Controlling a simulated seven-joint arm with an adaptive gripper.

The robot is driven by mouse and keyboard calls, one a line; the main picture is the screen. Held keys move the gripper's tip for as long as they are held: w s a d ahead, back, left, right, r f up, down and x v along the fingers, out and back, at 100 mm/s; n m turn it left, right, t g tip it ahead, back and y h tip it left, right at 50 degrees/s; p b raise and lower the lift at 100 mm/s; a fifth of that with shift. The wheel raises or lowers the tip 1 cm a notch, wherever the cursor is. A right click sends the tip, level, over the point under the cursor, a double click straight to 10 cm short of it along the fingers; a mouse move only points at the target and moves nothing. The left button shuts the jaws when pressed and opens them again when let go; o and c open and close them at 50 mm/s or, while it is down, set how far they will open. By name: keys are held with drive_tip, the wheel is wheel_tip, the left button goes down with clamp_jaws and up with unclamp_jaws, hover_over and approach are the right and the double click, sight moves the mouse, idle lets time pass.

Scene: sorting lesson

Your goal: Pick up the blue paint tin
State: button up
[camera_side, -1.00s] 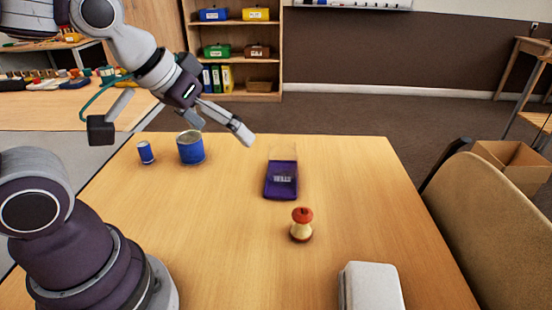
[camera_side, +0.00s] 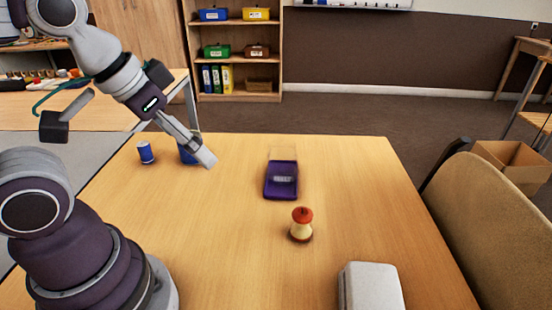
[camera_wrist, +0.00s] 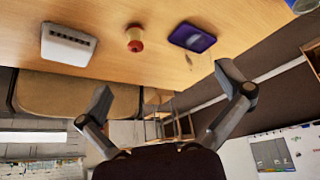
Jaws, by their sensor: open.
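The blue paint tin (camera_side: 185,157) stands upright at the back left of the table in the side view, partly hidden behind my gripper. In the wrist view, a blue-and-grey piece of it (camera_wrist: 303,5) shows cut off at the top right corner. My gripper (camera_side: 203,153) is in front of the tin in the side view, with a finger crossing it. I cannot tell whether they touch. In the wrist view my gripper (camera_wrist: 165,82) has its two fingers spread wide, with nothing between them.
A smaller blue can (camera_side: 146,152) stands left of the tin. A purple tray-like item (camera_side: 281,181), a red-topped apple core (camera_side: 301,224) and a white-grey box (camera_side: 370,287) lie to the right. A chair (camera_side: 490,225) is at the right edge. The table's middle left is clear.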

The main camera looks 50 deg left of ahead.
drive_tip(key=w+a+f+n+g+y, duration=0.1)
drive_tip(key=w+a+n, duration=0.1)
drive_tip(key=w+a, duration=0.45)
drive_tip(key=w+a+f+n+y, duration=0.1)
drive_tip(key=w+a+n, duration=0.2)
drive_tip(key=a, duration=0.6)
drive_tip(key=a+f, duration=0.3)
drive_tip(key=a, duration=0.1)
drive_tip(key=a+f+n, duration=0.1)
drive_tip(key=a+f, duration=0.2)
drive_tip(key=a, duration=0.1)
drive_tip(key=a+f+n+g, duration=0.1)
drive_tip(key=a+f, duration=0.3)
drive_tip(key=a, duration=0.1)
drive_tip(key=shift+y, duration=0.3)
drive_tip(key=x, duration=0.5)
drive_tip(key=shift+w+a+f, duration=0.1)
drive_tip(key=shift+w+f, duration=0.15)
drive_tip(key=shift+w, duration=0.2)
drive_tip(key=shift+c, duration=0.3)
drive_tip(key=c, duration=1.2)
